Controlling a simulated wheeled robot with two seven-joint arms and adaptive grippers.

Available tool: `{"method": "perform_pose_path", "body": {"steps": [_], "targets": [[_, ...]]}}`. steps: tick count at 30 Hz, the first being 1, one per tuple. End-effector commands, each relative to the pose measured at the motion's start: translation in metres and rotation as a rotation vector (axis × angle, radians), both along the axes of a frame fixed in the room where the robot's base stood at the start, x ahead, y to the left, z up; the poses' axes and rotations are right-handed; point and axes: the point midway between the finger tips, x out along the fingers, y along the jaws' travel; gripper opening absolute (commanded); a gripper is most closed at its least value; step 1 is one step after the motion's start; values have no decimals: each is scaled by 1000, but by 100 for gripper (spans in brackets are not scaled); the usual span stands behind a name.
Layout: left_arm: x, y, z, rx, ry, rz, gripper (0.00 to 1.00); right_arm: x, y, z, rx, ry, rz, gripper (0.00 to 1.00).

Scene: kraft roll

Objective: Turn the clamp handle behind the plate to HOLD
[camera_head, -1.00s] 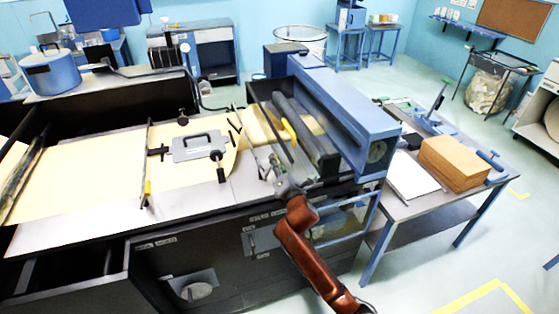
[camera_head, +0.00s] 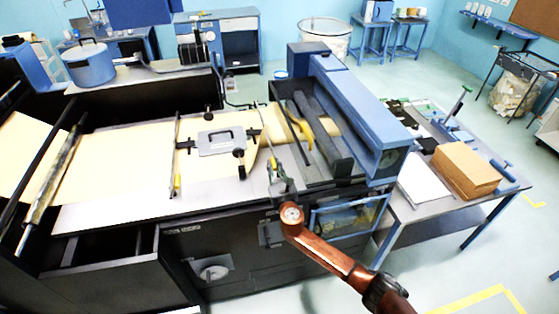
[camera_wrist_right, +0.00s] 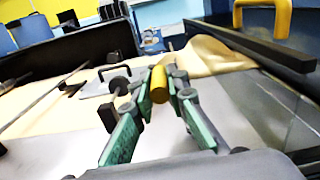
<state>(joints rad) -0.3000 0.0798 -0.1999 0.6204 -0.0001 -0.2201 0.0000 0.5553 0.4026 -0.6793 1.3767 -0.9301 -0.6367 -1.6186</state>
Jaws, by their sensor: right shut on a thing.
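The pale grey plate (camera_head: 222,141) with a dark carrying handle lies on the cream sheet; it also shows in the right wrist view (camera_wrist_right: 98,84). A black knob (camera_head: 208,112) stands behind it in the head view; other dark knobs stand around it. I cannot read HOLD or tell which knob is the clamp handle. My right gripper (camera_head: 273,166) is over the bench, right of and nearer than the plate. In the wrist view its green-padded fingers (camera_wrist_right: 159,92) are shut on a yellow cylindrical grip (camera_wrist_right: 158,82). What this grip joins to is hidden. My left gripper is out of view.
The blue roll housing (camera_head: 358,115) stands right of the plate, with dark bars and a yellow arched handle (camera_wrist_right: 264,14). A thin rod with a yellow end (camera_head: 177,183) crosses the sheet on the left. A side table (camera_head: 425,205) holds a brown stack (camera_head: 466,170).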

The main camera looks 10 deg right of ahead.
Motion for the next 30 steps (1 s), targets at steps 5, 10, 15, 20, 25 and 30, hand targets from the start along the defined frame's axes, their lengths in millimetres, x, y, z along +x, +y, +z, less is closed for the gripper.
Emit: {"method": "perform_pose_path", "body": {"steps": [5,10,15,20,25,30], "targets": [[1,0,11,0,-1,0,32,-1,10,-2,-85,-2,5,0],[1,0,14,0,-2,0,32,-1,13,-5,-131,-3,4,0],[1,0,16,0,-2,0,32,-1,14,-7,-150,-4,3,0],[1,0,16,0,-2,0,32,-1,15,-8,-154,-4,4,0],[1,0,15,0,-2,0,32,-1,15,-8,-153,-4,5,0],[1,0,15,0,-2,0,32,-1,15,-8,-153,-3,5,21]]}}
